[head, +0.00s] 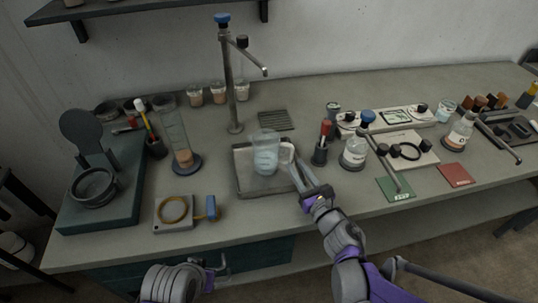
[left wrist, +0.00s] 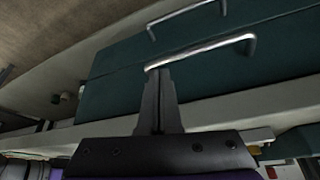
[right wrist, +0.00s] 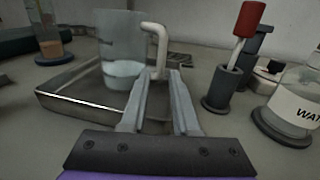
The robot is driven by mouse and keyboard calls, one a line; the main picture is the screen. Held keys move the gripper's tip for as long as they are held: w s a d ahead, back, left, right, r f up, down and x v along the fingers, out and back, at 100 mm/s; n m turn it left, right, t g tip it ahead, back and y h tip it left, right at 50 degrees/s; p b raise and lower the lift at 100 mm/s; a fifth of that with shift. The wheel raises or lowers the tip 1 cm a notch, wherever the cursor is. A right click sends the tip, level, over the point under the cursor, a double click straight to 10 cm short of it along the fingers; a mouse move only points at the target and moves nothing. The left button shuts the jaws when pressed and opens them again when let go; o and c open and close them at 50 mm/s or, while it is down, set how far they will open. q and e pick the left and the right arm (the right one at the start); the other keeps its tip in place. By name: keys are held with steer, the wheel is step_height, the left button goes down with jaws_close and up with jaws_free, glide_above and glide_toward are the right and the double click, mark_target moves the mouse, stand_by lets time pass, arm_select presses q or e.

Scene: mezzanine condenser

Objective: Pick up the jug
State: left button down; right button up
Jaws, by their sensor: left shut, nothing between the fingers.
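The jug (head: 266,152) is clear with pale contents and a light handle. It stands upright in a shallow metal tray (head: 241,183). In the right wrist view the jug (right wrist: 122,52) is ahead and left of centre, with its handle (right wrist: 161,45) at the fingertips. My right gripper (head: 304,177) is at the tray's right side, its fingers apart with a gap between them. In the right wrist view the gripper (right wrist: 163,76) has the handle's lower end at the gap; contact is unclear. My left gripper (left wrist: 158,70) is shut and empty, below the worktop by a drawer handle.
A dark holder with a red-handled tool (head: 321,148) and a labelled bottle (head: 354,152) stand right of the tray. A metal stand (head: 231,85) rises behind it. A measuring cylinder (head: 176,135) stands left. Green drawers (left wrist: 190,75) with metal handles are near my left gripper.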

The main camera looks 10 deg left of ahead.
mark_target(292, 161)
steer(key=x, duration=0.4)
steer(key=shift+w+a, duration=0.1)
steer(key=shift+w, duration=0.05)
jaws_close()
stand_by(1.2)
